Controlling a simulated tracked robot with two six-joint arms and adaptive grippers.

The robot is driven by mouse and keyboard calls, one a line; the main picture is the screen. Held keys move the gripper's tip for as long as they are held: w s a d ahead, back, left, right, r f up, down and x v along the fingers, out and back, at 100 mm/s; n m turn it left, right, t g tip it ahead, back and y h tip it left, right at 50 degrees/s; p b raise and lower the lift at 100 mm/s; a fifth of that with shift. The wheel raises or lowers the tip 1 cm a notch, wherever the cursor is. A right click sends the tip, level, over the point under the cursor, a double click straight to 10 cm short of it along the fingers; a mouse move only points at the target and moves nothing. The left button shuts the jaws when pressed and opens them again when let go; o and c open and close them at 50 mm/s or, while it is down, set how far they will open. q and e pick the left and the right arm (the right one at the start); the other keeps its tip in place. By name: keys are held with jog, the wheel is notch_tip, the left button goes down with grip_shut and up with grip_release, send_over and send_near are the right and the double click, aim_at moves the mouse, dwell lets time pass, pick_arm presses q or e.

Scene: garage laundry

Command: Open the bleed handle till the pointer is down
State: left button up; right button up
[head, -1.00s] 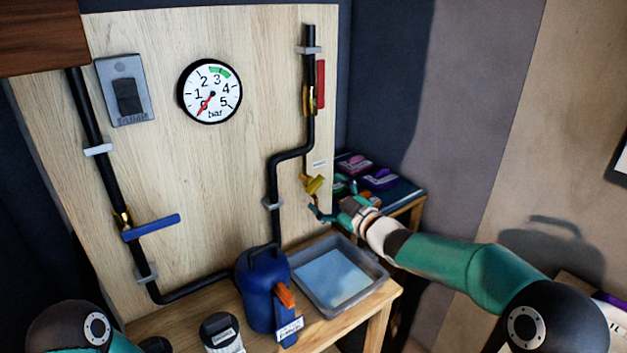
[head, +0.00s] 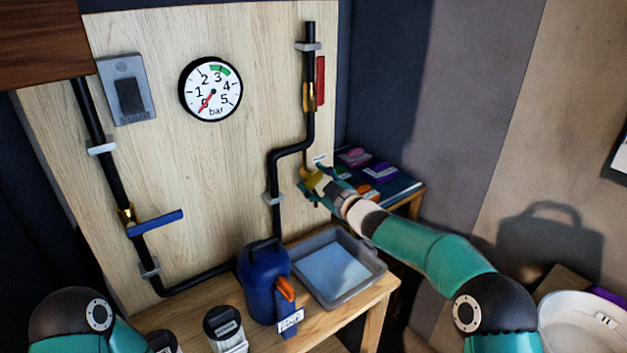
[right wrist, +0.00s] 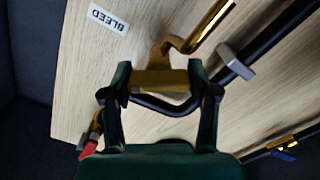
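The brass-yellow bleed handle (head: 310,178) is low on the right of the board, at the end of a thin brass pipe. In the right wrist view the handle (right wrist: 160,80) lies between the two fingers, with the BLEED label (right wrist: 108,20) beyond it. My right gripper (right wrist: 159,72) is open around the handle, and contact cannot be made out. In the head view the right gripper (head: 318,185) partly covers the handle. The round gauge (head: 211,89) has its red pointer (head: 206,102) toward the lower left, near 0. My left gripper is out of view.
A grey tray (head: 376,273) stands below the bleed pipe, beside a blue vessel (head: 262,285). A blue lever (head: 155,224) and red lever (head: 320,81) sit on black pipes. A grey switch box (head: 125,90) is at upper left. Coloured items lie on a shelf behind my right gripper.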

jog(key=c, duration=0.5)
jog(key=shift+f+b, duration=0.15)
jog(key=shift+b, duration=0.3)
jog(key=shift+n+b, duration=0.45)
jog(key=shift+n, duration=0.25)
jog(key=o, duration=1.1)
jog(key=shift+a, duration=0.1)
jog(key=shift+o, duration=0.2)
jog(key=shift+s+d, duration=0.35)
jog(key=shift+d, duration=0.05)
jog(key=v, duration=1.1)
